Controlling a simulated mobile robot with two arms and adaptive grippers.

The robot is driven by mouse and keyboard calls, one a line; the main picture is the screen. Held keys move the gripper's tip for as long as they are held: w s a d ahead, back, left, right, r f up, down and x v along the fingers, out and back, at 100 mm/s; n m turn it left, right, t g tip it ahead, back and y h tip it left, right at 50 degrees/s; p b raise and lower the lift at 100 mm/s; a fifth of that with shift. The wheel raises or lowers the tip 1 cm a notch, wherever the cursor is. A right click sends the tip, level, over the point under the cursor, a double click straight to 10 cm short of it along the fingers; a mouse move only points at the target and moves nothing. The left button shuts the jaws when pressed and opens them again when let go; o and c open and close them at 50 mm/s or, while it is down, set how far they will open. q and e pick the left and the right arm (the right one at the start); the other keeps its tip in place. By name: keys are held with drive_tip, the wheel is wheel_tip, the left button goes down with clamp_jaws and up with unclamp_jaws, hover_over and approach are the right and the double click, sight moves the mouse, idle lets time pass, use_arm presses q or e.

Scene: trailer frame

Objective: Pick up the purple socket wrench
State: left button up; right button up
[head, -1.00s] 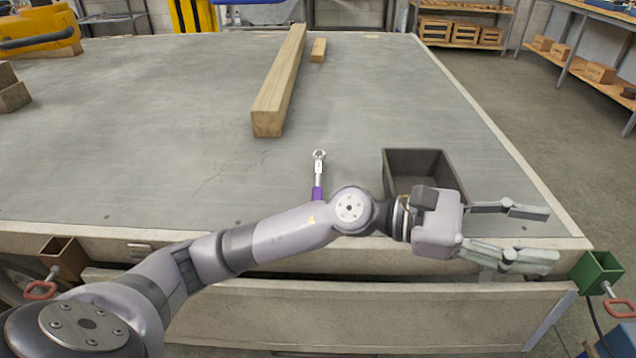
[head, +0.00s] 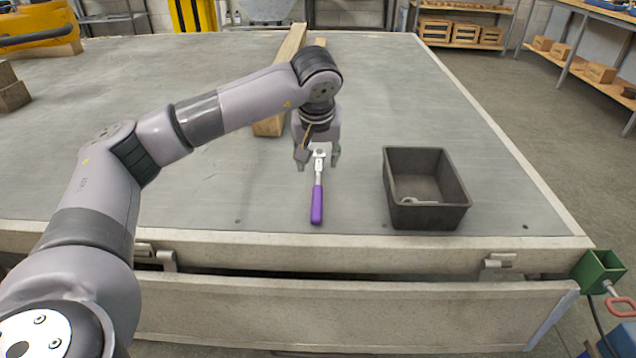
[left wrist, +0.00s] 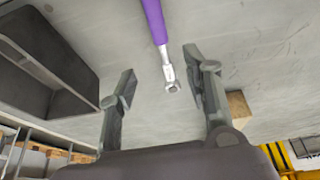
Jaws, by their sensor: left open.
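The purple socket wrench (head: 317,200) lies on the grey trailer bed (head: 210,165), its purple handle toward the front edge and its metal head away from it. My left gripper (head: 318,164) is open above the wrench's head end, pointing down. In the left wrist view the wrench's purple handle (left wrist: 154,20) enters from the top, and its metal head lies between the spread fingers of my left gripper (left wrist: 160,75). The fingers do not appear to touch it. My right gripper is not in view.
A dark open bin (head: 426,215) stands right of the wrench with a light metal tool inside. A long wooden beam (head: 270,126) lies behind, partly hidden by my left arm. The bed's front edge is close, and clear bed lies to the left.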

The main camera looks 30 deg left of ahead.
use_arm(q)
hover_over(317, 186)
drive_tip(key=s+d, duration=0.2)
wheel_tip(317, 186, down, 6)
drive_tip(key=shift+a+f+b, duration=0.15)
drive_tip(key=shift+f+b, duration=0.1)
drive_tip(key=shift+b, duration=0.2)
drive_tip(key=shift+b+x, duration=0.5)
drive_tip(key=shift+x, duration=2.65)
drive_tip(key=shift+s+a, duration=0.1)
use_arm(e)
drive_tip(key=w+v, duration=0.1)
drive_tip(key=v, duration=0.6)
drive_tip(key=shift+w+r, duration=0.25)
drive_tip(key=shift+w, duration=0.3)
use_arm(q)
drive_tip(key=shift+r, duration=0.1)
clamp_jaws()
